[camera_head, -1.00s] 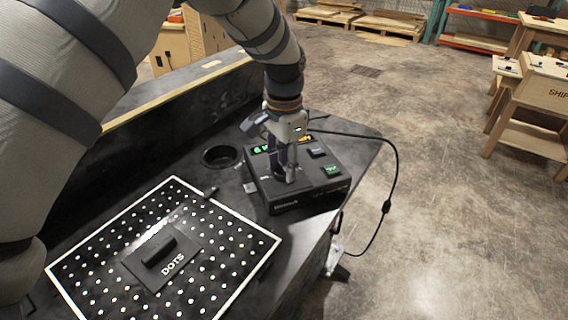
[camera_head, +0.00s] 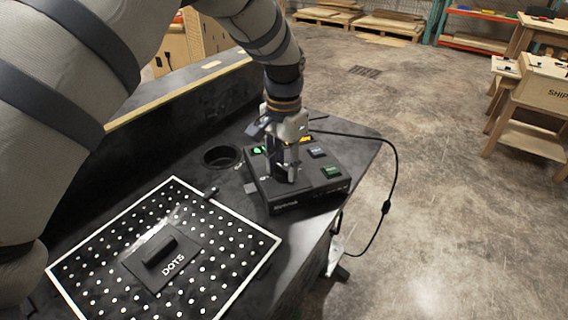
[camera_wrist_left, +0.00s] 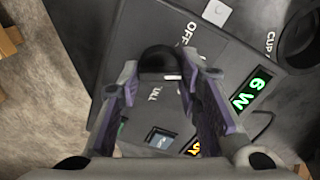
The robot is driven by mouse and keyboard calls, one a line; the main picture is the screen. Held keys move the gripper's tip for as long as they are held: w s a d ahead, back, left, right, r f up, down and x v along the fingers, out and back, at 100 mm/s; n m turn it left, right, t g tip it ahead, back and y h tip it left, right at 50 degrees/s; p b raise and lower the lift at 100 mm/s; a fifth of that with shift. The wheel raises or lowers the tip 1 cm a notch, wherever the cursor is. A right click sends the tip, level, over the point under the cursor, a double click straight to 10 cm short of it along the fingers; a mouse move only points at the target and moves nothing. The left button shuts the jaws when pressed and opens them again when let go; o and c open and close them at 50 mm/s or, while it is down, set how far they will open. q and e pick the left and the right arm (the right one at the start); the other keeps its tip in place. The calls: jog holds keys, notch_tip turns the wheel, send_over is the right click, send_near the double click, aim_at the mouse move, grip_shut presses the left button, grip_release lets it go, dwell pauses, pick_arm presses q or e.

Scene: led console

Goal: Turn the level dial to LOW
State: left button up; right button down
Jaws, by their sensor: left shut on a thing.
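The dark console (camera_head: 312,203) sits at the table's right end, with lit green and orange displays and a few buttons. My left gripper (camera_head: 290,168) comes down on it from above. In the left wrist view, the fingers of this gripper (camera_wrist_left: 163,85) are shut on the black round dial (camera_wrist_left: 160,60), one on each side. In the head view the gripper hides the dial. My right gripper is not in view.
A dotted panel (camera_head: 97,298) with a black handled block (camera_head: 160,252) marked DOTS lies left of the console. A round cup holder (camera_head: 222,157) is behind it. A black cable (camera_head: 396,165) loops off the table's right edge.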

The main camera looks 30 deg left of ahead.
pick_arm(q)
jog(key=o, duration=1.1)
jog(key=shift+f, duration=0.1)
jog(key=shift+o, duration=0.2)
notch_tip(320, 180, up, 12)
